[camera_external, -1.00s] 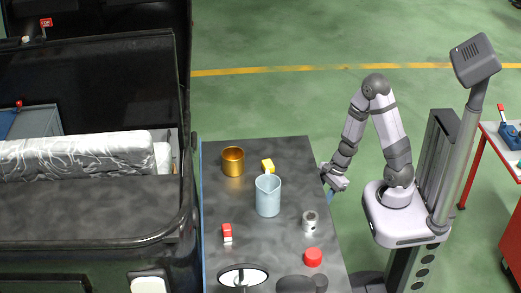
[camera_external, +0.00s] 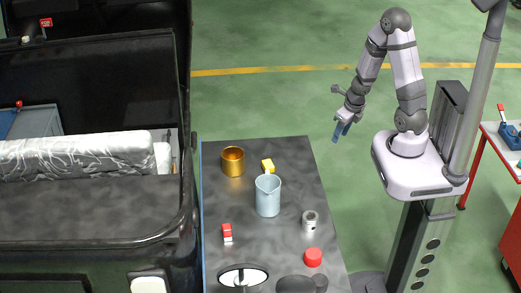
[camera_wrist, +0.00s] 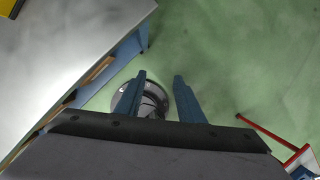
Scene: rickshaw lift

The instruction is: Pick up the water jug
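The water jug (camera_external: 267,197) is a pale blue, translucent vessel. It stands upright on the dark table (camera_external: 262,255), near the middle of its top. My gripper (camera_external: 340,132) is in the air beyond the table's right edge, higher than the jug and well to its right. In the wrist view my gripper (camera_wrist: 159,80) shows two blue fingers spread apart with nothing between them but the floor and a round grey base far below. The jug is not in the wrist view.
Around the jug stand a gold cup (camera_external: 233,163), a yellow block (camera_external: 267,167), a red and white block (camera_external: 227,233), a silver cylinder (camera_external: 310,222) and a red cap (camera_external: 313,258). A round mirror (camera_external: 243,276) is at the front. A dark vehicle (camera_external: 90,215) borders the left.

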